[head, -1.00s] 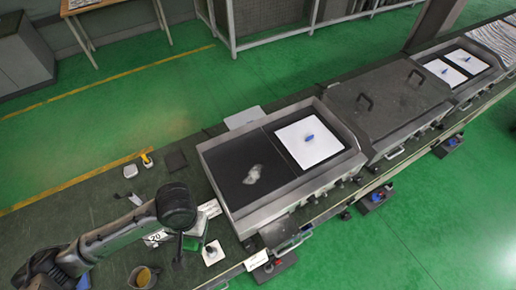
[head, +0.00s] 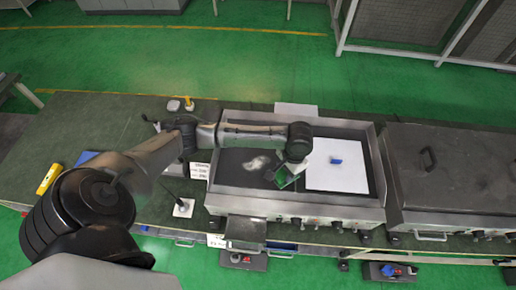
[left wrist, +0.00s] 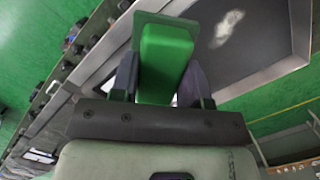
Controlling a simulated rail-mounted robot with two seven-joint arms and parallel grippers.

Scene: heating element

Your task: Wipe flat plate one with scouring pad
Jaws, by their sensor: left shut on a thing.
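The green scouring pad (head: 282,181) is in my left gripper (head: 291,170), over the right part of the dark flat plate (head: 230,177) in the head view. A pale smear (head: 256,163) lies on that plate, to the left of the pad. In the left wrist view the green pad (left wrist: 166,62) sits between the two fingers of the left gripper (left wrist: 160,80). The smear (left wrist: 228,28) shows there beyond the pad, at upper right. I cannot tell whether the pad touches the plate. My right gripper is not in view.
A white sheet (head: 325,178) with a blue object (head: 336,160) covers the neighbouring plate. The metal griddle frame (head: 300,208) has raised walls. A closed lidded cooker (head: 450,170) stands to the right. A white-based stand (head: 183,207) is left of the griddle.

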